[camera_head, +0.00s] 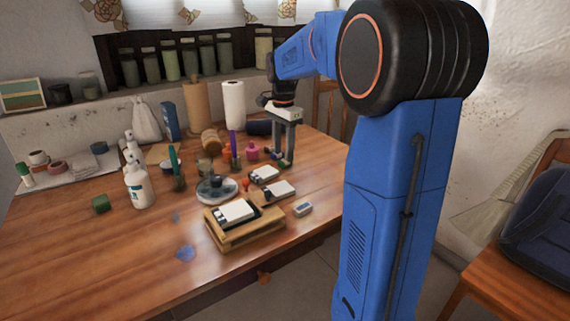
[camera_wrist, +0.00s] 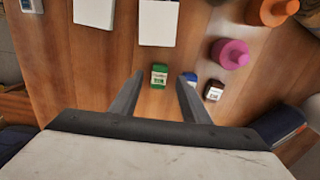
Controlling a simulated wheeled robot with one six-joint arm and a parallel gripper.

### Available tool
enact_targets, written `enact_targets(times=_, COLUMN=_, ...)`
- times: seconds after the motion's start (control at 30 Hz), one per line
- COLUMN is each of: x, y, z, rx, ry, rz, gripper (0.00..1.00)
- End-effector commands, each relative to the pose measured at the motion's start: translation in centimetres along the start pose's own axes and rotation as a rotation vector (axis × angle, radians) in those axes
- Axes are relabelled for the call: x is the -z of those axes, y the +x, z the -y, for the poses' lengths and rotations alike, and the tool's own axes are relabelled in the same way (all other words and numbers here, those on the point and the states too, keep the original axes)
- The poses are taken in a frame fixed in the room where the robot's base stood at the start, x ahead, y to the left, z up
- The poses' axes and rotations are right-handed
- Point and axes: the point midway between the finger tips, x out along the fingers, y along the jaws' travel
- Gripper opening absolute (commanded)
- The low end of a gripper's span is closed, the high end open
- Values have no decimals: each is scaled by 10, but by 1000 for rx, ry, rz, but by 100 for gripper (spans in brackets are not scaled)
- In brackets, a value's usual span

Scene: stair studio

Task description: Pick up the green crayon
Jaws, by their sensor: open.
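My gripper (camera_head: 282,160) points down over the far right of the wooden table, its two fingers apart. In the wrist view my gripper (camera_wrist: 160,80) has a small green piece with a pale label (camera_wrist: 159,76) showing between its fingertips, with clear gaps on both sides. It looks like a short block; I cannot tell whether it is the green crayon. In the head view a tall green stick (camera_head: 174,160) stands upright in a dark holder, left of my gripper and apart from it.
A small blue piece (camera_wrist: 189,79) and a dark labelled one (camera_wrist: 213,90) lie close to the right finger. A pink bottle (camera_wrist: 231,54) and an orange one (camera_wrist: 272,11) stand farther right. White-topped blocks (camera_head: 279,190) lie nearer. The table's left front (camera_head: 80,265) is mostly clear.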

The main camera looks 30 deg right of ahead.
Motion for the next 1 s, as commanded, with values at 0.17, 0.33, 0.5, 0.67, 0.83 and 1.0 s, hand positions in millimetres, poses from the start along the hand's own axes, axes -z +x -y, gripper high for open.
enact_targets(times=0.17, x=-1, y=22, z=-1, rx=0, ry=0, rz=0, gripper=42)
enact_targets(times=0.33, x=-1, y=28, z=-1, rx=1, ry=0, rz=0, gripper=42)
enact_targets(times=0.5, x=-1, y=27, z=-1, rx=1, ry=0, rz=0, gripper=42)
enact_targets(times=0.67, x=-1, y=27, z=-1, rx=1, ry=0, rz=0, gripper=4)
enact_targets(times=0.83, x=-1, y=27, z=-1, rx=1, ry=0, rz=0, gripper=0)
enact_targets(times=1.0, x=-1, y=25, z=-1, rx=1, ry=0, rz=0, gripper=0)
